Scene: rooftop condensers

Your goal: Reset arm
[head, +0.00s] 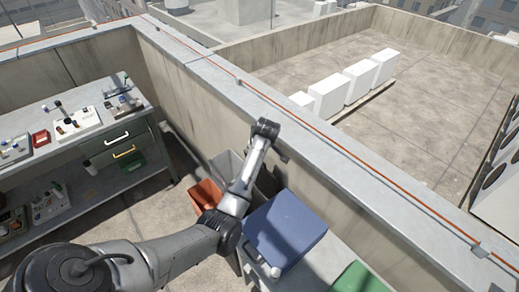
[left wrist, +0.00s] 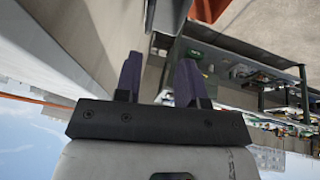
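My left arm comes in from the lower left of the head view, bends at the elbow and reaches up to its wrist (head: 265,128) near the parapet wall. The gripper is mostly hidden behind the wrist in the head view. In the left wrist view my left gripper (left wrist: 158,76) shows two dark purple fingers standing apart with nothing between them. That view looks upside down, with sky at the lower left. My right gripper is in neither view.
A blue lidded box (head: 285,228), an orange-red bin (head: 206,195) and a grey bin (head: 226,163) stand near the arm. A workbench (head: 90,140) with small tools is at left. The parapet (head: 330,160) runs diagonally behind. A green item (head: 358,279) is at lower right.

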